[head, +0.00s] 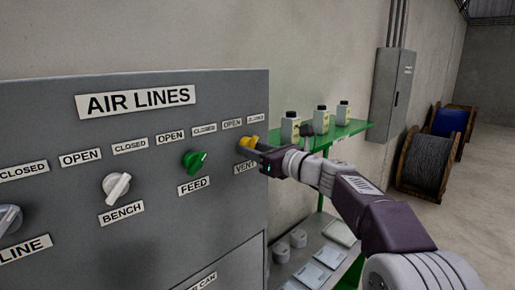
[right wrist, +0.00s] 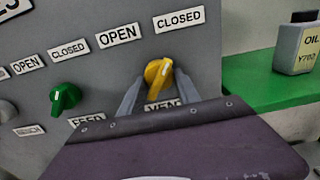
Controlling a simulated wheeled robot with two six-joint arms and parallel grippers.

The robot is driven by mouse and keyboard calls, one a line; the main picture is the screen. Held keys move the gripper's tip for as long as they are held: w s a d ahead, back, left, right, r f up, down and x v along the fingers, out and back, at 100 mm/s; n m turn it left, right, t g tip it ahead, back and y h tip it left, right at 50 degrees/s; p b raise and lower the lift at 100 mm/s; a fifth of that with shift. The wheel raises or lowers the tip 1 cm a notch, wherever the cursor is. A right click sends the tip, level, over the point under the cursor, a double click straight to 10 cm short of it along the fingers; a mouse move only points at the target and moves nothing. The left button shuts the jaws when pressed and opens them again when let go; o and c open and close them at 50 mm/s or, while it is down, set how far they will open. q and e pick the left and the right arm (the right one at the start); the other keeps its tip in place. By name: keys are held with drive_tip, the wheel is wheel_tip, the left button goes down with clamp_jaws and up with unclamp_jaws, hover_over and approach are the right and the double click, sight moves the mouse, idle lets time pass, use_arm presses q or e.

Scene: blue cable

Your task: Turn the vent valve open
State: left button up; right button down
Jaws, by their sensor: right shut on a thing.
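The vent valve is a yellow knob (head: 248,141) at the right end of the grey AIR LINES panel (head: 100,85), above the VENT label. In the right wrist view the knob (right wrist: 157,76) has a white mark that points up and slightly right, nearer CLOSED than straight left to OPEN. The OPEN label (right wrist: 117,34) is at its upper left and the CLOSED label (right wrist: 178,19) at its upper right. My right gripper (head: 252,147) is shut on the knob, with a finger on each side; the finger contact is partly hidden. My left gripper is out of view.
The green FEED knob (head: 194,162) and white BENCH knob (head: 117,188) sit to the left on the panel. A green shelf (head: 345,132) with several bottles stands to the right. A grey wall cabinet (head: 393,85) and cable drums (head: 428,160) are farther back.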

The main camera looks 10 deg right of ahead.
drive_tip(key=shift+r, duration=0.35)
drive_tip(key=shift+b, duration=0.4)
drive_tip(key=n+b, duration=0.8)
drive_tip(key=n, duration=0.5)
drive_tip(key=shift+d+b, duration=0.15)
drive_tip(key=shift+b, duration=0.25)
drive_tip(key=n+b, duration=0.1)
drive_tip(key=n, duration=0.1)
drive_tip(key=shift+n, duration=0.3)
drive_tip(key=shift+r+n, duration=0.15)
drive_tip(key=shift+n, duration=0.95)
drive_tip(key=shift+r+b, duration=0.1)
drive_tip(key=shift+b, duration=0.2)
